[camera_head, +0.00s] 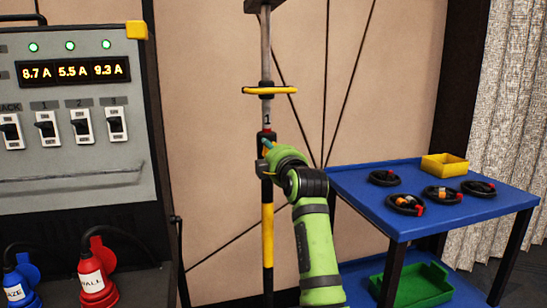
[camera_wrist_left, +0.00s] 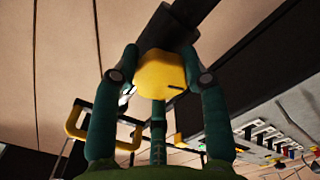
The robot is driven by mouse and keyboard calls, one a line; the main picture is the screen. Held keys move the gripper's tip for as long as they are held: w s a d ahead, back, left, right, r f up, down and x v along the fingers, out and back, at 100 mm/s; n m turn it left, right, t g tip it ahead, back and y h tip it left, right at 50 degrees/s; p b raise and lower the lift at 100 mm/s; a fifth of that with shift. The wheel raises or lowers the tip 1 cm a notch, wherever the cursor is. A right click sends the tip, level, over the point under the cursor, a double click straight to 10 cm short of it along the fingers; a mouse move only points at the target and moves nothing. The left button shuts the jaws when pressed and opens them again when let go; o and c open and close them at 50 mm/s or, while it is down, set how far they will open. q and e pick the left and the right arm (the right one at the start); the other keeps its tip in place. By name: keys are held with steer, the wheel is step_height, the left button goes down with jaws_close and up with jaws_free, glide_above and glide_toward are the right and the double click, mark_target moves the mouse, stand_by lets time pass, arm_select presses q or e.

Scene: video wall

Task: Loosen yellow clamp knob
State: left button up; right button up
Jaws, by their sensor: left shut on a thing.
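In the head view my left gripper (camera_head: 266,145) is at the dark clamp (camera_head: 266,136) on the upright pole, at the end of my green arm. The knob is mostly hidden there by the gripper and wrist. Below the clamp the pole has a yellow section (camera_head: 267,235). My right gripper is in neither view.
A yellow handle (camera_head: 270,90) crosses the pole above the clamp. A grey power panel (camera_head: 70,180) with switches and a lit display stands at left. A blue cart (camera_head: 465,217) with coiled cables and a yellow bin (camera_head: 445,164) stands at right. Dark cables run behind the pole.

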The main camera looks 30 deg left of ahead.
arm_select(q)
steer(key=shift+s+a+r+n, duration=0.1)
steer(key=shift+r+n, duration=0.05)
steer(key=shift+n, duration=0.45)
steer(key=shift+s+a+r+n, duration=0.1)
steer(key=shift+r+n, duration=0.05)
steer(key=shift+n, duration=0.45)
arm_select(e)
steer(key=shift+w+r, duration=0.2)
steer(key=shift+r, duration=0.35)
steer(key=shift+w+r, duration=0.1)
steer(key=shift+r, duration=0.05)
arm_select(q)
steer(key=o, duration=1.2)
steer(key=shift+c, duration=0.2)
steer(key=shift+f, duration=0.15)
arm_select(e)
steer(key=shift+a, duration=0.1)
arm_select(q)
steer(key=r, duration=0.9)
steer(key=shift+d+r, duration=0.2)
steer(key=shift+d, duration=0.05)
steer(key=shift+a+r, duration=0.25)
steer(key=shift+r, duration=0.1)
